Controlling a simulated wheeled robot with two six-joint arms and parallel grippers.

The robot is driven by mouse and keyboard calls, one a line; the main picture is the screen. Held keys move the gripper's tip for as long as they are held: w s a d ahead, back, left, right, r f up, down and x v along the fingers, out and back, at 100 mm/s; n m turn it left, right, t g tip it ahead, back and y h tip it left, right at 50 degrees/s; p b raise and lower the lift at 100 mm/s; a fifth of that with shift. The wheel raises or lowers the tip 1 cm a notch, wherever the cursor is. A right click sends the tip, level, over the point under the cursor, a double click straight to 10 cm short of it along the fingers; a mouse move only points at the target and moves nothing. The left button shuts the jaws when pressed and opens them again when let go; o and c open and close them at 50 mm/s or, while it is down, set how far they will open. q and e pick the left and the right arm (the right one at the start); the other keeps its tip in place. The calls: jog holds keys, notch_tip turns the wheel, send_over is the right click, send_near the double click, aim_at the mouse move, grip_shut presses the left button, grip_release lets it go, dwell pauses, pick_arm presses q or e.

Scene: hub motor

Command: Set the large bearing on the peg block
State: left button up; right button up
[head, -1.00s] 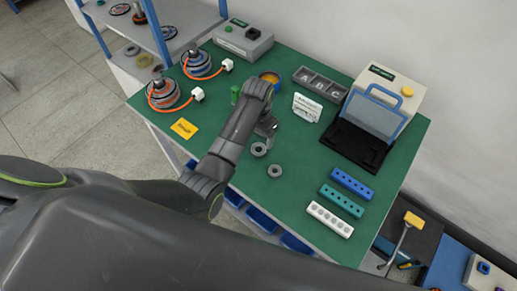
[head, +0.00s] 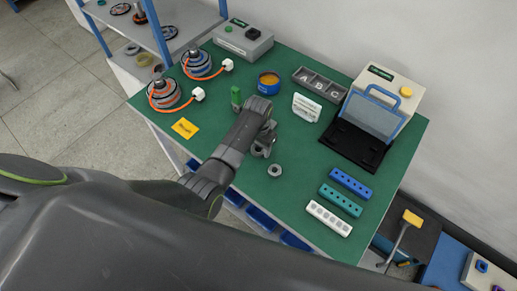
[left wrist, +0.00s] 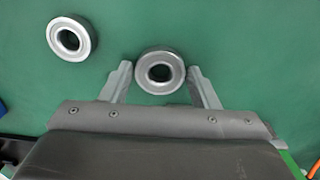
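A grey ring-shaped bearing (head: 257,151) lies on the green table, partly hidden by my left gripper (head: 265,143) in the head view. In the left wrist view this bearing (left wrist: 160,73) sits between the tips of the open left gripper (left wrist: 160,78), with a narrow gap at each side. A second grey bearing (head: 274,170) lies apart from it and also shows in the left wrist view (left wrist: 72,38). The nearer one looks slightly larger. A green upright piece (head: 236,97) stands behind the arm; I cannot tell which piece is the peg block. My right gripper is out of view.
White (head: 329,218), teal (head: 341,200) and blue (head: 351,183) bars with holes lie at the right. A white sign (head: 306,107), a blue tub (head: 268,83) and a grey A-B-C tray (head: 319,84) stand behind. Motors with orange cables (head: 164,94) are at the left.

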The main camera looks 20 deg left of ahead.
pick_arm(q)
jog(key=c, duration=0.8)
